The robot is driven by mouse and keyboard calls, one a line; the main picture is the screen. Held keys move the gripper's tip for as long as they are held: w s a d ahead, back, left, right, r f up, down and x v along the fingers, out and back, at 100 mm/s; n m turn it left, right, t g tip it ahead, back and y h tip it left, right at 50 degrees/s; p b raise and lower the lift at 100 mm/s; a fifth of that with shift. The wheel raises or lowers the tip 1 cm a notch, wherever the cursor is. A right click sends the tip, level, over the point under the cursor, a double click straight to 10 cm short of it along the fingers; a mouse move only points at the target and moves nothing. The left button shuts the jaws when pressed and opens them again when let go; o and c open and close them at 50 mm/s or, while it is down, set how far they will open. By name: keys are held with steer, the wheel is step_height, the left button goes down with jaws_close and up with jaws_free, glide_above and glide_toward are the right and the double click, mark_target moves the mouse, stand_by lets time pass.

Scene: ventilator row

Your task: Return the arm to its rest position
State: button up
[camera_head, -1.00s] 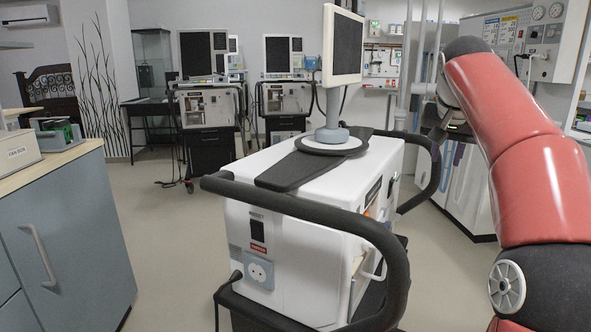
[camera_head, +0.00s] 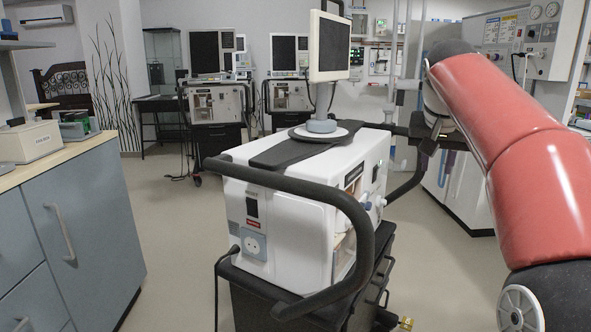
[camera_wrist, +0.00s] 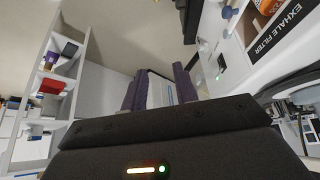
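My red arm (camera_head: 535,165) reaches up the right side of the head view, bent at a dark joint near the top. My gripper (camera_wrist: 160,92) shows in the wrist view as two dark purple fingers standing apart. Nothing is clearly held between them; a pale panel shows in the gap, apparently behind. In the head view the fingers cannot be made out clearly below the arm's far end. The white ventilator (camera_head: 290,225) with its monitor (camera_head: 330,47) stands on a dark cart left of the arm.
A black handle bar (camera_head: 340,195) curves around the ventilator's near side. A grey-blue cabinet (camera_head: 85,235) stands at left. Other ventilators (camera_head: 215,103) line the back, and a white panel unit (camera_head: 535,40) is at right. Clear floor (camera_head: 165,215) lies between cabinet and cart.

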steer(key=s+a+f+n, duration=0.3)
steer(key=s+a+f, duration=0.6)
steer(key=s, duration=0.4)
steer(key=s+a+f+n+y, duration=0.2)
steer(key=s+a+f, duration=0.1)
steer(key=s+f, duration=1.1)
steer(key=shift+s+f+y, duration=0.4)
steer(key=shift+f, duration=0.2)
steer(key=shift+a, duration=0.1)
